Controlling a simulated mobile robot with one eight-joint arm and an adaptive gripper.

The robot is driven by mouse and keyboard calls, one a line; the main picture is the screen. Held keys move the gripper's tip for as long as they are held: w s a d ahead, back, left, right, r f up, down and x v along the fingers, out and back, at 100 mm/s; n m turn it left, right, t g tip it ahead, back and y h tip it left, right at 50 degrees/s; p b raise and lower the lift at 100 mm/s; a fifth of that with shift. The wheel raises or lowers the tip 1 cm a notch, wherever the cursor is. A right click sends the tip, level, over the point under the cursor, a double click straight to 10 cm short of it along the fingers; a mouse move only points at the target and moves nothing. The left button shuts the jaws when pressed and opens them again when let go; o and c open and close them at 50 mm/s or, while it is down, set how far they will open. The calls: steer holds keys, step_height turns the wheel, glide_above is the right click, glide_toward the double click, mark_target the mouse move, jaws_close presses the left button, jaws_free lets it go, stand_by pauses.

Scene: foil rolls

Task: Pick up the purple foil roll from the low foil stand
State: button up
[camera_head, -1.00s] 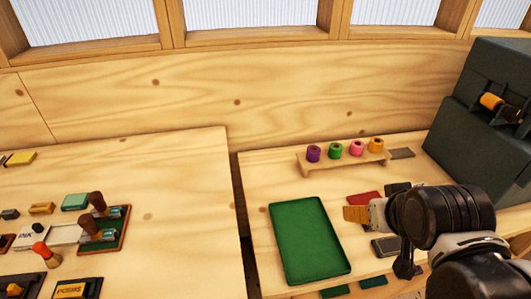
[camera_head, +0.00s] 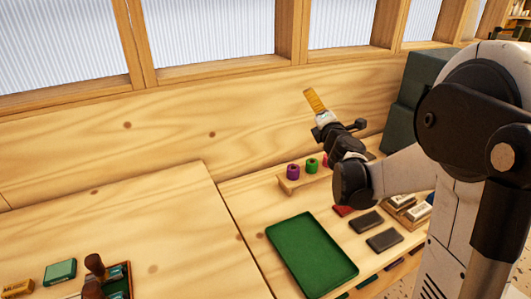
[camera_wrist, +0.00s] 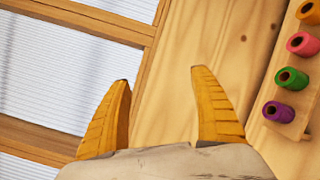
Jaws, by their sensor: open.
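The purple foil roll (camera_head: 293,171) stands at the left end of the low wooden foil stand (camera_head: 289,187), beside a green roll (camera_head: 312,166). In the wrist view the purple roll (camera_wrist: 278,111) is at the right, lowest in the row on the stand (camera_wrist: 307,118). My gripper (camera_head: 314,100) is raised above and behind the stand, its yellow fingers pointing up toward the wall. In the wrist view its two fingers (camera_wrist: 160,78) are wide apart with nothing between them. My arm hides the right part of the stand in the head view.
A green tray (camera_head: 312,253) lies in front of the stand. Dark pads (camera_head: 384,240) lie to its right, and a dark machine (camera_head: 412,95) stands at the back right. The wooden back wall and windows rise behind the table. Pink (camera_wrist: 303,44) and orange rolls (camera_wrist: 311,11) share the stand.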

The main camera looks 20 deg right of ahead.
steer(key=w+f+n+y, duration=0.3)
steer(key=w+f+n, duration=0.1)
steer(key=f+n, duration=0.45)
steer(key=n+g+y, duration=0.3)
steer(key=n+g, duration=0.2)
steer(key=n, duration=0.3)
glide_toward(293, 170)
step_height(293, 170, down, 2)
steer(key=w+d, duration=0.2)
steer(key=x, duration=0.3)
steer(key=b+x, duration=0.1)
steer(key=x, duration=0.1)
steer(key=shift+s+a, duration=0.1)
steer(key=shift+a, duration=0.15)
steer(key=b+x, duration=0.1)
steer(key=x, duration=0.2)
steer(key=b+x, duration=0.1)
steer(key=x, duration=0.1)
steer(key=shift+a+b, duration=0.3)
steer(key=shift+a, duration=0.1)
steer(key=shift+r, duration=0.1)
steer(key=c, duration=1.3)
